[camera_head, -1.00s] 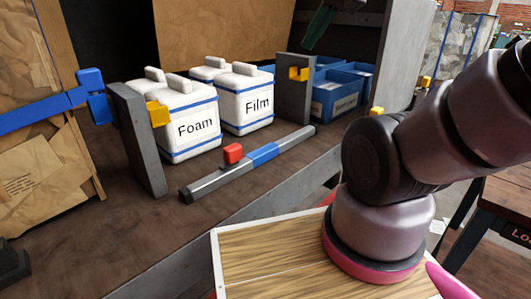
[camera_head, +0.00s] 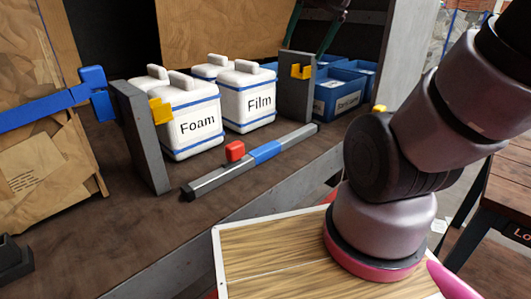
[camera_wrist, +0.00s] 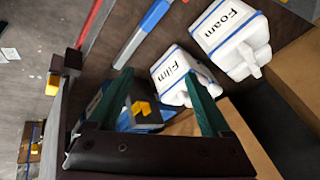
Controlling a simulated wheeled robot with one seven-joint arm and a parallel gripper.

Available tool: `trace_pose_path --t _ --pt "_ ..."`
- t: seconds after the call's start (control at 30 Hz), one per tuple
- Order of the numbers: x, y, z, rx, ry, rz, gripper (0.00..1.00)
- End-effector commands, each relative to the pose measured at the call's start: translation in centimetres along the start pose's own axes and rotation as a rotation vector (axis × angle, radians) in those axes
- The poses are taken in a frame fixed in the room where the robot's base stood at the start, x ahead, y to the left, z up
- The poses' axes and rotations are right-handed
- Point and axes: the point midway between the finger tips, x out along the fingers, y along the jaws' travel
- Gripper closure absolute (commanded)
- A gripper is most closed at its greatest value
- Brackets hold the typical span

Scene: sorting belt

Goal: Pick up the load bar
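The load bar (camera_head: 264,153) lies on the brown deck in front of the two grey posts. In the head view my gripper (camera_head: 307,42) is partly cut off at the top, behind the right post and away from the bar.
White containers marked Foam (camera_head: 196,126) and Film (camera_head: 250,103) stand behind the bar. Grey posts (camera_head: 142,140) (camera_head: 295,90) carry yellow brackets. Blue bins (camera_head: 340,92) stand at the right. A blue arm (camera_head: 45,112) reaches in from the left.

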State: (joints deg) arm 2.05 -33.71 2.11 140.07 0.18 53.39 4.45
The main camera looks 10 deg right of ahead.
Motion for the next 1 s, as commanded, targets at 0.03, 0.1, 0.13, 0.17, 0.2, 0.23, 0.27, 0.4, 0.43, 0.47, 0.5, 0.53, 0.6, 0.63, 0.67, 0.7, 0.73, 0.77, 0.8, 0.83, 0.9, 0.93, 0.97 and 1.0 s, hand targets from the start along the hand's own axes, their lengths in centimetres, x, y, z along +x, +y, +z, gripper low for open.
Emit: trace_pose_path --t 0.03,0.1,0.13,0.17,0.2,0.23,0.27,0.4,0.43,0.47,0.5,0.53,0.6,0.63,0.67,0.7,0.73,0.77,0.8,0.83,0.9,0.93,0.97,1.0 --pt "1.6 -0.1 -0.7 0.038 -0.045 0.027 0.18" --pt "3.7 -0.3 -1.4 0.096 -0.102 0.06 0.18" --pt "4.5 -0.4 -1.7 0.12 -0.125 0.074 0.18" --pt "5.5 -0.5 -2.0 0.145 -0.15 0.088 0.18" --pt "6.7 -0.5 -2.3 0.179 -0.181 0.106 0.18" --pt "7.7 -0.5 -2.5 0.204 -0.205 0.119 0.18" --pt "8.7 -0.5 -2.7 0.228 -0.229 0.133 0.18" --pt "13.5 -0.3 -3.3 0.346 -0.34 0.195 0.18" --pt "14.5 -0.2 -3.4 0.372 -0.363 0.208 0.18" --pt "15.6 -0.1 -3.4 0.4 -0.387 0.221 0.18" --pt "17.0 0.1 -3.3 0.433 -0.421 0.239 0.18" --pt "18.0 0.2 -3.3 0.459 -0.444 0.251 0.18" --pt "20.3 0.5 -3.0 0.516 -0.496 0.278 0.18" --pt "21.2 0.6 -2.9 0.539 -0.516 0.289 0.18" --pt "22.1 0.8 -2.8 0.56 -0.535 0.299 0.18" --pt "23.0 0.9 -2.6 0.586 -0.556 0.31 0.18" --pt "23.7 1.0 -2.5 0.602 -0.572 0.318 0.18" --pt "24.2 1.1 -2.3 0.617 -0.585 0.325 0.18" --pt "24.9 1.2 -2.2 0.633 -0.599 0.332 0.18" --pt "25.3 1.2 -2.1 0.644 -0.608 0.337 0.18" --pt "25.9 1.3 -1.9 0.662 -0.622 0.345 0.18" --pt "26.2 1.4 -1.8 0.666 -0.626 0.347 0.18" --pt "26.4 1.4 -1.6 0.668 -0.629 0.349 0.18" --pt "26.8 1.5 -1.3 0.67 -0.632 0.35 0.18"
